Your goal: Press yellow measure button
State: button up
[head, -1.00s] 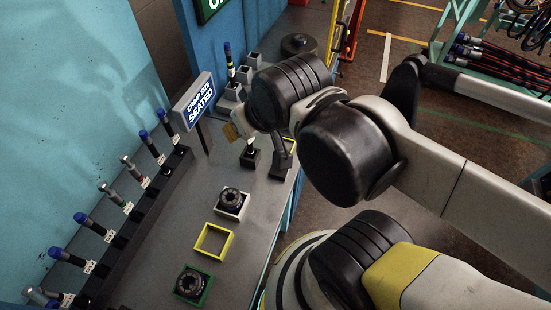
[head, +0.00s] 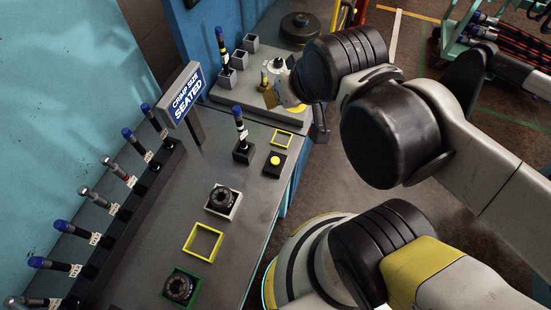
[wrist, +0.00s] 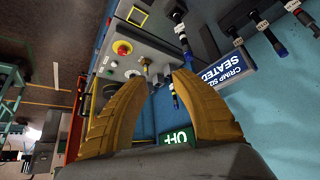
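The yellow button (head: 274,160) sits on a small dark box on the grey bench, in plain view in the head view. My gripper (head: 267,91) is farther back, over the light grey panel beyond the button, and clear of it. Its two yellow-brown fingers stand apart with nothing between them; the wrist view shows the open gap (wrist: 163,80). In the wrist view a red button (wrist: 123,48) on a yellow base lies ahead of the fingers, and a yellow square frame (wrist: 137,16) is near the top edge. I cannot make out the yellow button there.
An upright blue-and-black hose fitting (head: 240,130) stands left of the button. A "CRIMP SIZE SEATED" sign (head: 187,94) stands on a post. Yellow, white and green frames lie nearer; a row of hose fittings lines the wall. The bench's right edge is close to the button.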

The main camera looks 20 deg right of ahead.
aim_at(274, 161)
jog(key=k+j+z, duration=0.2)
jog(key=z, duration=0.2)
jog(key=k+z, duration=0.45)
jog(key=i+j, duration=0.1)
